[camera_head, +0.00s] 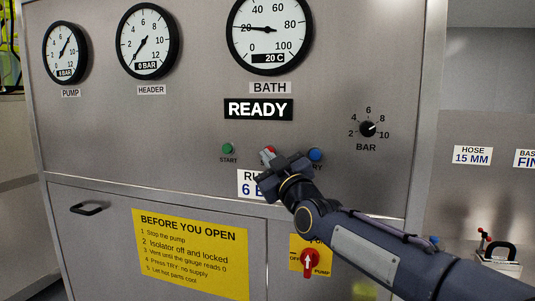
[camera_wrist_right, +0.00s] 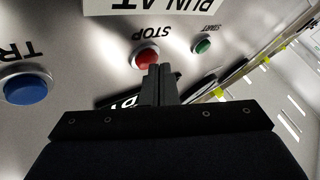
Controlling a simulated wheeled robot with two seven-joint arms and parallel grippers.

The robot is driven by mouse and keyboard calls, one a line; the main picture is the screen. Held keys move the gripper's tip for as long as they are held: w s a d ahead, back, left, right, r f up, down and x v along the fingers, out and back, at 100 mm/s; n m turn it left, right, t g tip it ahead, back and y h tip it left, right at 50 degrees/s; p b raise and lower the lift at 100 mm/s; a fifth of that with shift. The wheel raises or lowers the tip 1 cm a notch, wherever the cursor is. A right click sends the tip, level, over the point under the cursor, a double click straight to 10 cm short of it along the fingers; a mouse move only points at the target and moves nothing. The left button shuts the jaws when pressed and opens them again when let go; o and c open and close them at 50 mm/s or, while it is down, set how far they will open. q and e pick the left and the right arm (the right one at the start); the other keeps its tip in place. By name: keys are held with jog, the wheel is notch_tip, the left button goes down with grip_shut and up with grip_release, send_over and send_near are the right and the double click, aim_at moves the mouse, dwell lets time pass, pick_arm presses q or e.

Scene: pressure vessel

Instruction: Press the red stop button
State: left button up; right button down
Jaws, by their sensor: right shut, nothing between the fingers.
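The red stop button (camera_head: 267,150) is on the grey panel, between the green start button (camera_head: 228,149) and the blue button (camera_head: 315,154). My right gripper (camera_head: 270,161) is in front of the panel just below the red button and hides part of it. In the right wrist view the red button (camera_wrist_right: 147,54) shows behind the tips of my shut, empty fingers (camera_wrist_right: 158,72). The tips overlap its edge; I cannot tell whether they touch it. My left gripper is not in view.
A READY display (camera_head: 258,109) and a BAR knob (camera_head: 367,129) sit above the buttons. A RUN AT label (camera_head: 247,184) is partly hidden by my gripper. Below are a yellow notice (camera_head: 190,252), a door handle (camera_head: 87,208) and a red pump switch (camera_head: 308,262).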

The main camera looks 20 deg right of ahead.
jog(key=s+a+p, duration=0.2)
jog(key=s+a, duration=0.1)
jog(key=s, duration=0.2)
jog(key=shift+a+p, duration=0.2)
jog(key=shift+p, duration=0.2)
dwell(0.7)
jog(key=s+d+f+m+g, duration=0.2)
jog(key=s+f+m+g, duration=0.2)
jog(key=s+f, duration=1.2)
jog(key=s+d+f+m+g, duration=0.2)
jog(key=s+f+m+g, duration=0.3)
jog(key=s+f+g, duration=0.6)
jog(key=s+f, duration=0.5)
jog(key=f, duration=0.1)
jog(key=shift+s+d+f+g, duration=0.2)
jog(key=shift+s+f+g, duration=0.1)
jog(key=shift+s, duration=0.05)
